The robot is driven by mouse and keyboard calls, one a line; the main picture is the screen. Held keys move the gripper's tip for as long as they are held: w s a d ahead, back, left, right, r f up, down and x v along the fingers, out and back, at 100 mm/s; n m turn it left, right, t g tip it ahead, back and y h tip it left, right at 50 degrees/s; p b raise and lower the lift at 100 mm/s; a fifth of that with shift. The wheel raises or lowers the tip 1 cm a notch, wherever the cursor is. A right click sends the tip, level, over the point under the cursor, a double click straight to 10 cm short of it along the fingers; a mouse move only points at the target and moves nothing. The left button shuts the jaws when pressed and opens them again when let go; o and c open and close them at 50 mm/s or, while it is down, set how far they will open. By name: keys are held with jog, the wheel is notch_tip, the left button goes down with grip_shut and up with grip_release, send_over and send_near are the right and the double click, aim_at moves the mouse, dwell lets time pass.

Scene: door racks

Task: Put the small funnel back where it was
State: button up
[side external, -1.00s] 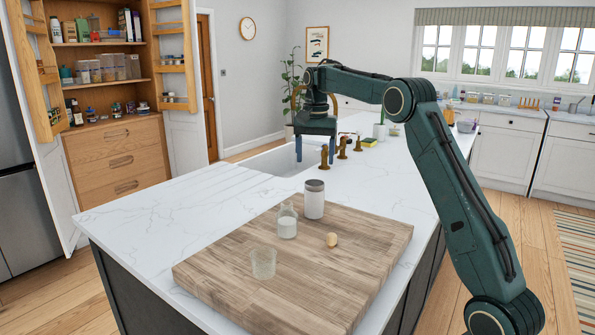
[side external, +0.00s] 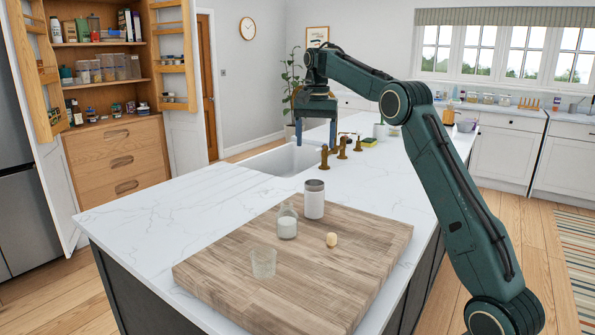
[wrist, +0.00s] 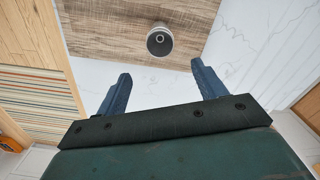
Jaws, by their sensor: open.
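I cannot pick out a small funnel for sure in either view. My gripper (side external: 316,122) hangs over the sink side of the island, its blue fingers apart and nothing between them. In the wrist view my gripper (wrist: 159,70) also shows empty. A white canister with a grey top (side external: 314,203) stands upright on the wooden board (side external: 225,275). The tall cupboard's right door rack (side external: 172,103) holds small items too tiny to identify.
Brass taps (side external: 342,148) rise beside the sink (side external: 284,162). The white counter left of the board (side external: 160,215) is clear.

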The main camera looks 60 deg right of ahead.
jog(key=s+a+r+n+t, duration=0.2)
jog(key=s+a+r+n, duration=0.1)
jog(key=s+a, duration=0.5)
jog(key=s+a+r+n+t, duration=0.1)
jog(key=s+a+r+n, duration=0.3)
jog(key=a, duration=0.6)
jog(key=s+a+f+n+t, duration=0.1)
jog(key=s+a+f+n, duration=0.2)
jog(key=s+f, duration=0.3)
jog(key=s+a+f+n+t, duration=0.1)
jog(key=s+a+f+n, duration=0.2)
jog(key=s, duration=1)
notch_tip(320, 180, down, 4)
jog(key=shift+a+r+t, duration=0.2)
jog(key=shift+a+t, duration=0.1)
jog(key=shift+a, duration=0.7)
